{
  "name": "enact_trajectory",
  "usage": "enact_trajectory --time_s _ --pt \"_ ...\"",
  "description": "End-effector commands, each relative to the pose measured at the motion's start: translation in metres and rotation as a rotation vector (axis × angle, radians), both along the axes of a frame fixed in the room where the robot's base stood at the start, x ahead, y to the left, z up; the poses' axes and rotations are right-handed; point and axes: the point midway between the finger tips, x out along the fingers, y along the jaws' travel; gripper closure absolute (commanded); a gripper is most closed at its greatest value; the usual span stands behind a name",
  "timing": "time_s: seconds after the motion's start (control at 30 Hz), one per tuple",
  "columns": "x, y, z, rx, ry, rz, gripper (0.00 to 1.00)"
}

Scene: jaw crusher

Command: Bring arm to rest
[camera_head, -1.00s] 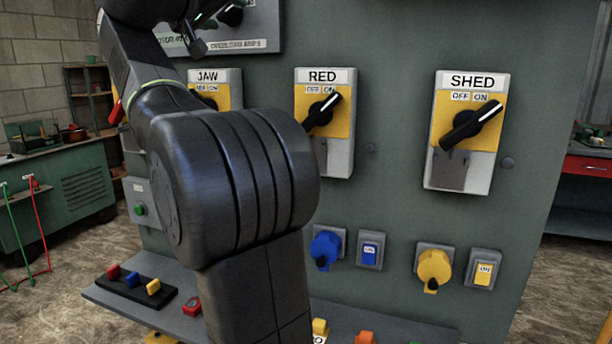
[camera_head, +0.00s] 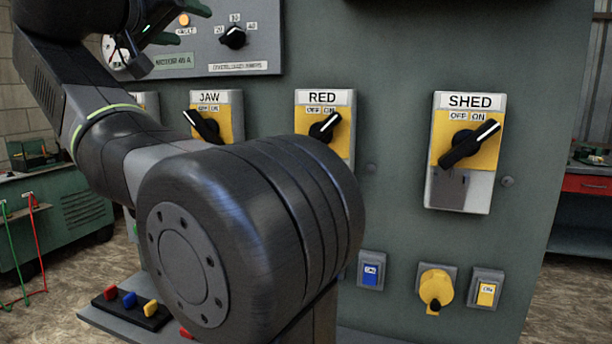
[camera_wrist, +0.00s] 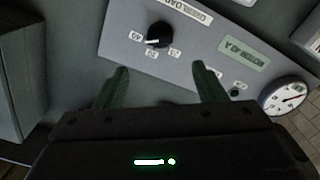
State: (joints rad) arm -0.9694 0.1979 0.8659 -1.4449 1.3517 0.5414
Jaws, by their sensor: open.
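My gripper (camera_head: 168,36) is at the upper left in the head view, partly cut off by the top edge. In the wrist view its two green fingers stand apart with nothing between them, so my gripper (camera_wrist: 158,72) is open and empty. It faces the grey motor plate (camera_wrist: 190,50) with a black knob (camera_wrist: 158,36), apparently without touching it. My dark arm crosses the left and middle of the head view, its large joint low in front of the panel. It hides part of the panel below the JAW and RED switches.
The JAW switch (camera_head: 224,124) points up-left toward OFF. The RED switch (camera_head: 340,132) and SHED switch (camera_head: 483,170) point up-right toward ON. A yellow socket (camera_head: 436,288) sits below. A shelf (camera_head: 105,318) juts out at lower left.

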Motion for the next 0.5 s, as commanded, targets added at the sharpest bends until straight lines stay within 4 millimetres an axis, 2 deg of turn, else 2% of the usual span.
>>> enact_trajectory --time_s 0.5 --pt "0.083 -0.031 0.001 0.0 -0.001 -0.003 0.36"
